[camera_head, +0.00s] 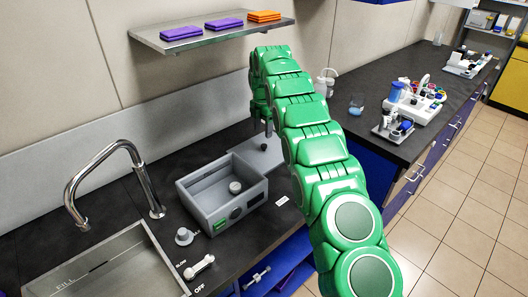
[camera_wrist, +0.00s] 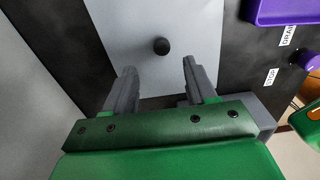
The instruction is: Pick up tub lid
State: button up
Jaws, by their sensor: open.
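The tub lid (camera_head: 258,157) is a flat light-grey plate with a small dark round knob (camera_head: 264,147). It lies on the dark counter just behind and right of the grey tub (camera_head: 190,196). In the wrist view the lid (camera_wrist: 200,30) fills the upper middle, with its black knob (camera_wrist: 161,46) near its near edge. My gripper (camera_wrist: 158,68) is open and empty. Its two fingers stand left and right, with the knob centred between them and a little beyond the tips. In the head view my gripper (camera_head: 261,125) hangs over the lid, partly behind my arm.
The tub is open, with a round piece (camera_head: 235,187) inside. A sink (camera_head: 150,255) with a tall faucet (camera_head: 146,175) is at left. A shelf (camera_head: 215,37) with purple and orange trays is above. In the wrist view a purple tray (camera_wrist: 285,14) is at upper right.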

aim_at(264, 145)
jog(key=shift+d+f, duration=0.2)
jog(key=shift+f, duration=3.75)
jog(key=shift+r, duration=0.1)
grip_shut()
